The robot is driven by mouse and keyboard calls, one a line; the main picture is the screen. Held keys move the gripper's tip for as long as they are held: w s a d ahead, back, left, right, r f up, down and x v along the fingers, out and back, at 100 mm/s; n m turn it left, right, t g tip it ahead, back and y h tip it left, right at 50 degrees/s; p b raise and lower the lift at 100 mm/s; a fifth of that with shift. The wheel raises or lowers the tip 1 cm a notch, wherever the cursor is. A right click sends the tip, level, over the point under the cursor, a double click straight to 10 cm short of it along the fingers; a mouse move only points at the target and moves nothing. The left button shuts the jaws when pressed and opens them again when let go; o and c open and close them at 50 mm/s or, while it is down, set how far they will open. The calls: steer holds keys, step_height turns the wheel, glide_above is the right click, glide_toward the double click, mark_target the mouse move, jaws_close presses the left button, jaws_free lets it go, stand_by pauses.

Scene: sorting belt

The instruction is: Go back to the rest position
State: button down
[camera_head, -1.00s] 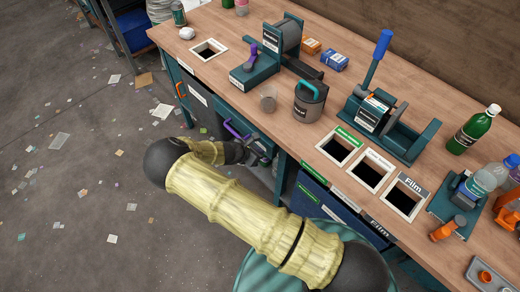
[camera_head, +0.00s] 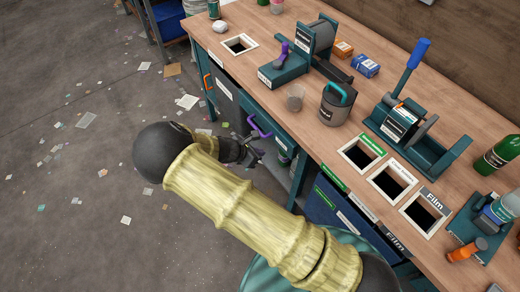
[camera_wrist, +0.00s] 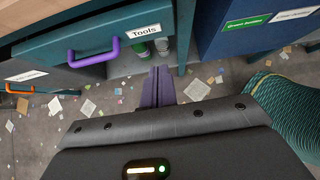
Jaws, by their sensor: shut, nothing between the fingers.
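My gripper (camera_head: 258,155) hangs in front of the bench in the head view, low beside the drawer with the purple handle (camera_head: 259,127). In the wrist view my gripper's fingers (camera_wrist: 158,72) are together with nothing between them. They point toward the teal "Tools" drawer (camera_wrist: 98,40), whose purple handle also shows there (camera_wrist: 94,54). The fingers are apart from the handle. Some cans (camera_wrist: 152,46) show beyond the fingers, beside the drawer.
The wooden bench (camera_head: 282,124) carries a teal press with a blue handle (camera_head: 412,66), a grey canister (camera_head: 336,106) and several other items. Labelled openings such as "Film" (camera_head: 443,226) line its front. The floor at left is open, with scattered scraps (camera_head: 86,120).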

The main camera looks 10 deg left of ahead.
steer(key=s+d+r+m+g+y+p, duration=0.1)
steer(key=s+d+r+m+y, duration=0.1)
steer(key=s+d+r+m, duration=0.2)
steer(key=s+d+r+m+g+y+p, duration=0.1)
steer(key=s+d+r+m, duration=0.4)
steer(key=d+r+m, duration=0.6)
steer(key=s+d+r+m+g+y+p, duration=0.1)
steer(key=s+d+r+m+y+p, duration=0.1)
steer(key=d+r+m, duration=0.6)
step_height(320, 180, up, 4)
steer(key=s+m+y, duration=0.1)
steer(key=s+m, duration=0.1)
steer(key=m, duration=0.1)
steer(key=shift+s+d+r+m+g, duration=0.2)
steer(key=shift+s+r+m+g, duration=0.05)
steer(key=shift+s+m+g, duration=0.15)
steer(key=shift+w, duration=0.1)
